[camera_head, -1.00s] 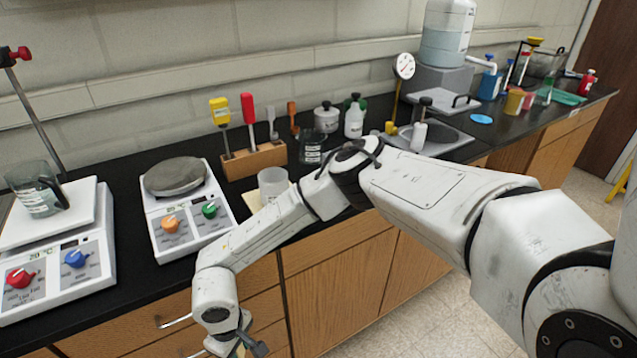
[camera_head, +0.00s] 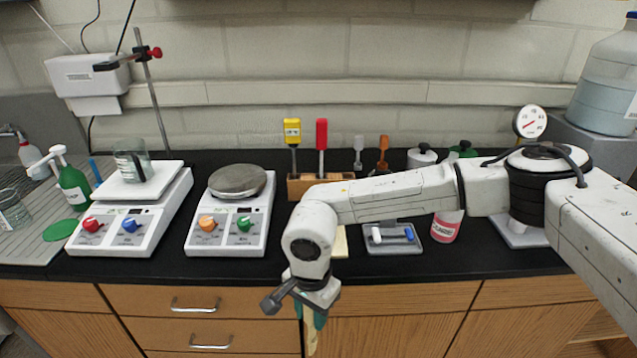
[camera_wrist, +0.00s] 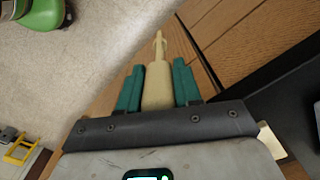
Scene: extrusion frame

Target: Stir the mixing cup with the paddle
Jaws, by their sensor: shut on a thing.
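My gripper (camera_head: 313,314) hangs low in front of the counter's front edge, pointing down. Its green fingers are shut on a cream-coloured, slim-tipped tool, which I take to be the paddle (camera_head: 312,340). In the wrist view the paddle (camera_wrist: 158,84) sits between the two green fingers of my gripper (camera_wrist: 158,90), its thin end pointing away from the palm. The mixing cup cannot be made out now; my arm covers the counter in front of the wooden tool block (camera_head: 300,187).
The block holds yellow, red, grey and orange-handled tools. Left are a hot plate (camera_head: 238,181) and a scale (camera_head: 130,190) bearing a glass beaker (camera_head: 131,160). Right are a small grey tray (camera_head: 393,245) and a pink-labelled bottle (camera_head: 446,226). Drawers (camera_head: 205,328) lie below the counter.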

